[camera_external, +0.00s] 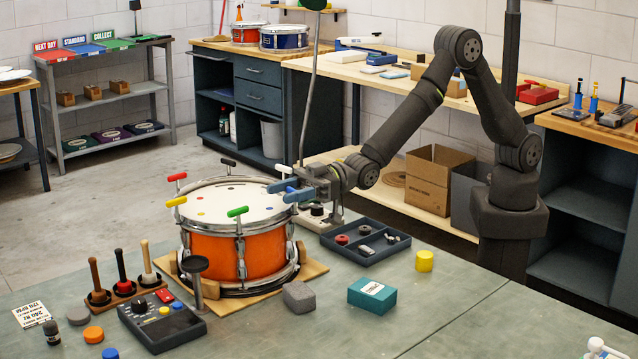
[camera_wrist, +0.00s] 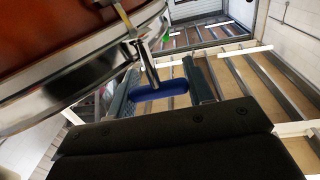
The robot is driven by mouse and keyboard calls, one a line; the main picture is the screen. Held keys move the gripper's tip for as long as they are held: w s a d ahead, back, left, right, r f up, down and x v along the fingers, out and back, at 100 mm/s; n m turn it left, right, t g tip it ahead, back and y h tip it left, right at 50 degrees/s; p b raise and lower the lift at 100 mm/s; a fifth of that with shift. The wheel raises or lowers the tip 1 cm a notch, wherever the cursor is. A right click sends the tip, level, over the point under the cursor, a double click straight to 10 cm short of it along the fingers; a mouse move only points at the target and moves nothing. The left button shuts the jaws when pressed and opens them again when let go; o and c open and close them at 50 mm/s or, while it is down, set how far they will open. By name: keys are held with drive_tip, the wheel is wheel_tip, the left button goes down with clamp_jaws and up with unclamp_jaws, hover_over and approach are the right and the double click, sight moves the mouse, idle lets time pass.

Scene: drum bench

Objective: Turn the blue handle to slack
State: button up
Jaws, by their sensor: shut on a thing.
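The orange snare drum (camera_external: 228,245) stands on a wooden board on the bench. T-shaped tension handles ring its rim: red (camera_external: 177,177), yellow (camera_external: 176,201), green (camera_external: 238,211), white, black and blue. My gripper (camera_external: 290,190) is at the drum's right rim, around the blue handle. In the wrist view the blue handle (camera_wrist: 160,92) lies crosswise on its metal rod, between the two fingers of my gripper (camera_wrist: 166,88), which are shut on its ends. In the external view my fingers partly hide the handle.
A dark tray of small parts (camera_external: 366,243) lies right of the drum. A teal box (camera_external: 372,296), a grey block (camera_external: 298,297) and a yellow cylinder (camera_external: 425,260) stand in front. A control box (camera_external: 162,320) is at front left. The bench's front right is mostly clear.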

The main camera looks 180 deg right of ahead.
drive_tip(key=shift+n+t+y, duration=0.3)
drive_tip(key=o, duration=1)
drive_tip(key=v, duration=1.7)
drive_tip(key=shift+a, duration=0.2)
drive_tip(key=shift+s, duration=0.15)
drive_tip(key=x, duration=1.7)
drive_tip(key=shift+w+d, duration=0.15)
drive_tip(key=shift+w, duration=0.05)
drive_tip(key=shift+s, duration=0.1)
